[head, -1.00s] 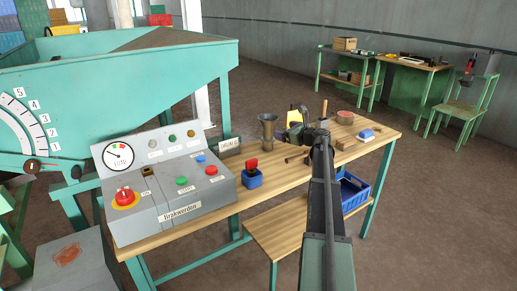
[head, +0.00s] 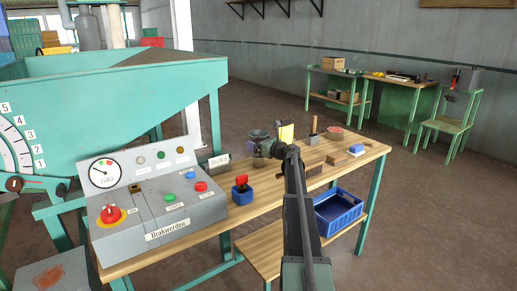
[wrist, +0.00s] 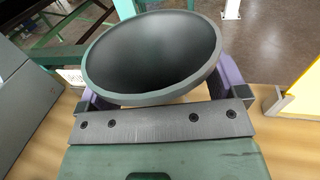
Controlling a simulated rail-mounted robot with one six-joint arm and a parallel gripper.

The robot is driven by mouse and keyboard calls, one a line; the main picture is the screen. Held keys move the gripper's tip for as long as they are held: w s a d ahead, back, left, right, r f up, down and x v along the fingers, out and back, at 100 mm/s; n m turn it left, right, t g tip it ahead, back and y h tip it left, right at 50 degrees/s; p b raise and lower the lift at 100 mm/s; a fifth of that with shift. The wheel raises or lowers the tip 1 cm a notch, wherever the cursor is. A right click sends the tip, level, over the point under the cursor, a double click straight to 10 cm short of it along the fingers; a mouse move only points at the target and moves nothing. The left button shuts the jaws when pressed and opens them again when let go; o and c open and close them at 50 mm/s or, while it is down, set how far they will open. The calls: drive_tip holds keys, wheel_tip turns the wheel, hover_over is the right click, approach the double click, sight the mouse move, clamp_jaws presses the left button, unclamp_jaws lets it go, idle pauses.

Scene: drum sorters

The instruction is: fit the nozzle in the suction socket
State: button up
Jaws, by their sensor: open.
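The nozzle (head: 258,135) is a dark grey flared piece that stands at the back of the wooden bench (head: 240,222). In the wrist view its wide round mouth (wrist: 155,52) fills the upper middle and faces the camera. My gripper (head: 267,149) is at the nozzle in the head view, partly covering its lower part. In the wrist view the purple fingers are open, one on each side of the nozzle under its rim. The rim hides the fingertips, and I cannot tell whether they touch it. I cannot make out the suction socket in either view.
A grey control box (head: 160,215) stands at the bench's left, with a blue-and-red item (head: 242,190) beside it. A yellow item (head: 286,133), a handled tool (head: 313,132) and a blue block (head: 356,150) lie right of the nozzle. A blue crate (head: 338,212) sits below.

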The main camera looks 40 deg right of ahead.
drive_tip(key=c, duration=1.4)
